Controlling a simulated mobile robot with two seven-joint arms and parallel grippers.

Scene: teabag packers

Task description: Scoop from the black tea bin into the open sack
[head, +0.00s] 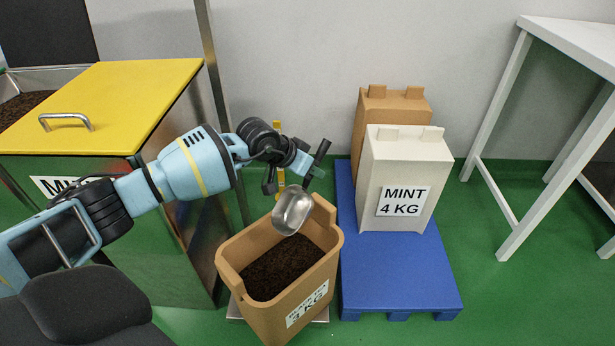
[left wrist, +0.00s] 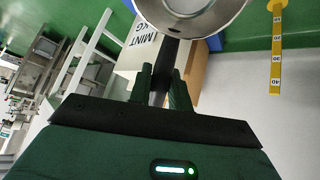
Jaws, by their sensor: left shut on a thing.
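My left gripper (head: 300,174) is above the sack's far edge, shut on the handle of a metal scoop (head: 292,211). The scoop hangs tilted over the sack's opening, and its visible bowl looks empty. In the left wrist view, the scoop (left wrist: 192,14) shows at the top, its dark handle between the fingers (left wrist: 165,88). At the far left is an open bin holding dark tea (head: 22,106). My right gripper is not in view.
A bin with a closed yellow lid (head: 130,92) stands left. A blue pallet (head: 395,275) right of the sack bears a closed white "MINT 4 KG" sack (head: 405,165) and a brown sack (head: 368,110). A white table (head: 575,40) stands right. A yellow measuring strip (left wrist: 276,50) is behind.

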